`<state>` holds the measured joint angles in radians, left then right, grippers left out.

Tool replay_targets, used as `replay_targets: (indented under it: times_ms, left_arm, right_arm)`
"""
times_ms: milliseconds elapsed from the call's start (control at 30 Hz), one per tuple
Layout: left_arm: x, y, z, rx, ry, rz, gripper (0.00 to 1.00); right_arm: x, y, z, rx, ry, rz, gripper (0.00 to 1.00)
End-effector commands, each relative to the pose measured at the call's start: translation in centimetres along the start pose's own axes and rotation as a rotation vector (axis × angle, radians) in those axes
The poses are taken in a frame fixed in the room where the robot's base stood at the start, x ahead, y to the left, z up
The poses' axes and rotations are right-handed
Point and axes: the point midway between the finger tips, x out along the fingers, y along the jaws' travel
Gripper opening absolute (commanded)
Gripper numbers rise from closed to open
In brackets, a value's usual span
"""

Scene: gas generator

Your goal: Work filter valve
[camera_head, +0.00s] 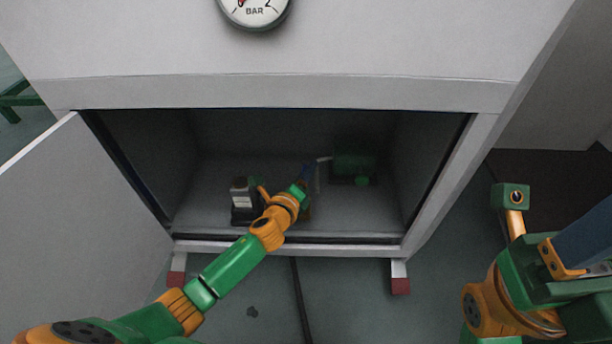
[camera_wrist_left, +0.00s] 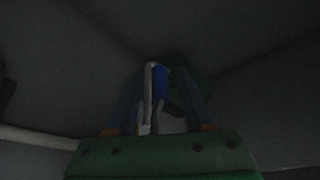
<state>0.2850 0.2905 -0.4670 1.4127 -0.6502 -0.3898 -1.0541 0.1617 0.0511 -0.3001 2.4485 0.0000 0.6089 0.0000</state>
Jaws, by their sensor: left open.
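A blue handle-like part (camera_wrist_left: 160,85) beside a pale bent pipe (camera_wrist_left: 148,80) shows between my left fingers in the dark left wrist view. I take it to be the filter valve's handle; its body is hard to make out. My left gripper (camera_head: 308,172) reaches into the open cabinet; in the left wrist view the left gripper (camera_wrist_left: 162,105) is open with its fingers on either side of the blue part. Contact cannot be told. My right gripper (camera_head: 588,240) is partly in view at the right edge, outside the cabinet, its fingertips cut off.
The cabinet (camera_head: 290,93) has its door (camera_head: 75,220) swung open to the left. Inside stand a dark device with a pale label (camera_head: 241,195), left of my arm, and a green unit (camera_head: 352,166) at the back right. A pressure gauge (camera_head: 254,10) sits above the opening.

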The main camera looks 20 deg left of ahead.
Motion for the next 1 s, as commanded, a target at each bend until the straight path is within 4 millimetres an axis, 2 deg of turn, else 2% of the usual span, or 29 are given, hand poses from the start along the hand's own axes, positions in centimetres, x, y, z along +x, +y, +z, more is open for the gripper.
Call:
replay_targets:
  times_ms: [100,300,1000]
  left_arm:
    - [-0.04,-0.04,0.0,-0.001,0.001,0.0,0.52]
    - [-0.06,-0.04,-0.01,-0.001,0.001,0.0,0.0]
    - [-0.07,-0.01,-0.06,-0.002,0.002,0.0,0.0]
  right_arm:
    - [0.05,0.01,0.01,0.0,-0.001,0.0,0.5]
    - [0.04,0.01,0.01,0.0,-0.001,0.0,0.5]
    - [0.03,0.0,0.01,0.001,-0.001,0.001,0.5]
